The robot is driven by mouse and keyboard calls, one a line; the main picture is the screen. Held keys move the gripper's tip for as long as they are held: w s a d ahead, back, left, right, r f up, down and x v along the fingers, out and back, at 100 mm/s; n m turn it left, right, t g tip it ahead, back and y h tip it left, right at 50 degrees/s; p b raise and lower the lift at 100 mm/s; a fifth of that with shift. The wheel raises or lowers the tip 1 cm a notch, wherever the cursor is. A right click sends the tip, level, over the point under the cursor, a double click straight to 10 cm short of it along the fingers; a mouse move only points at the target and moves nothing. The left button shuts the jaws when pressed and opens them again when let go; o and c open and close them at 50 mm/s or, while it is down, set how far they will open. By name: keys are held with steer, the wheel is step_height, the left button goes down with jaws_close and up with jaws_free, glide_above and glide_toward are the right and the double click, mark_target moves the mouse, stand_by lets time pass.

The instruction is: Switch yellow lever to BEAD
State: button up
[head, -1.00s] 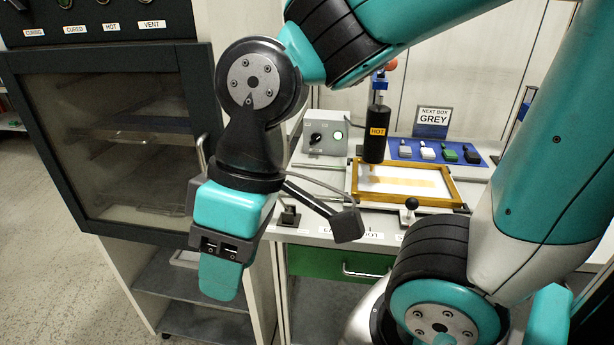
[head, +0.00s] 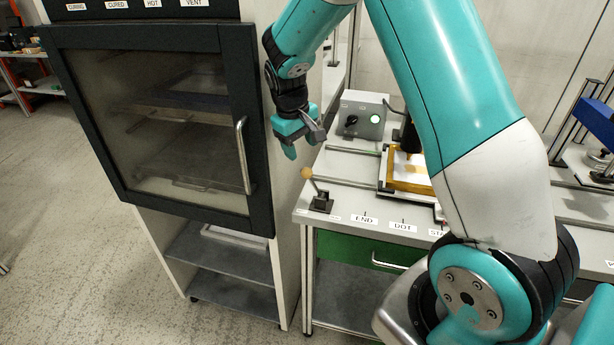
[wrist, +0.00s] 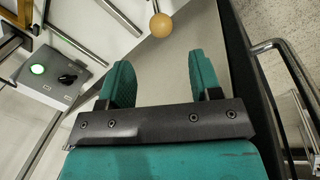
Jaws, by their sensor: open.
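The lever has a tan-yellow ball knob (head: 307,172) on a thin stick, rising tilted to the left from a black base (head: 322,203) at the bench's front left corner. Small labels lie by the base, too small to read. My gripper (head: 301,146) is open and empty, and appears above and behind the knob in the head view. In the wrist view, the knob (wrist: 160,25) shows ahead of my open fingers (wrist: 161,72), roughly between their lines and apart from them. The lever's base is not visible there.
A dark-framed oven (head: 150,120) with a bar handle (head: 243,155) stands close left of the bench. A grey control box (head: 362,115) with a green light is behind the lever. A yellow-framed tray (head: 408,186) sits right. Labels reading END and DOT line the bench's front.

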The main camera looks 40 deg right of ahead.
mark_target(306, 172)
steer(key=f, duration=0.3)
steer(key=d+f+p, duration=0.1)
steer(key=f, duration=0.3)
steer(key=d+f+p, duration=0.1)
steer(key=f, duration=0.3)
steer(key=shift+f, duration=0.1)
jaws_close()
